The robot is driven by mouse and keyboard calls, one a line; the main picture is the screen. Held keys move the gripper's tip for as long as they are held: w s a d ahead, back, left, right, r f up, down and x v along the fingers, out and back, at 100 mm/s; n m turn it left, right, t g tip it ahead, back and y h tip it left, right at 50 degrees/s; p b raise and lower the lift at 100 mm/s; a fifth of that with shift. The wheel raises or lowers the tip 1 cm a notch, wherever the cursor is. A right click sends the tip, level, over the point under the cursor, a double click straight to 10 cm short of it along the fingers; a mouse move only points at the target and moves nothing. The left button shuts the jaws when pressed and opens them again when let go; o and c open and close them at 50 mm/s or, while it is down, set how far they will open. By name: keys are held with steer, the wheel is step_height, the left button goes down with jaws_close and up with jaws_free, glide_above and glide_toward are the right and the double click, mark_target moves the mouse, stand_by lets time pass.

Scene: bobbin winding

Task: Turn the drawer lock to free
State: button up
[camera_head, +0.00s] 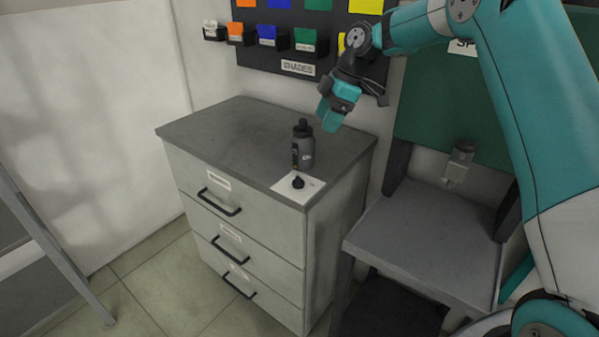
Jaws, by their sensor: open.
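The drawer lock is a small black knob (298,182) on a white plate (290,187) at the front right corner of the grey cabinet top. Marks on the plate are too small to read, so I cannot tell which setting the knob points to. The cabinet (262,225) has three drawers with black handles, and all look closed. My gripper (330,120) is open and empty, above and behind the knob and apart from it. Its fingertips point down near the right edge of the cabinet top.
A dark bottle (303,146) stands on the cabinet just behind the plate, close to my gripper. The left of the cabinet top is clear. A board labelled SHADES (298,67) with coloured bins hangs behind. A grey bench (425,245) stands at the right.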

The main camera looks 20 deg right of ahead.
mark_target(298, 178)
steer(key=p+x, duration=0.2)
steer(key=x, duration=1.5)
steer(key=shift+w+f, duration=0.15)
steer(key=c, duration=0.9)
steer(key=shift+c, duration=0.2)
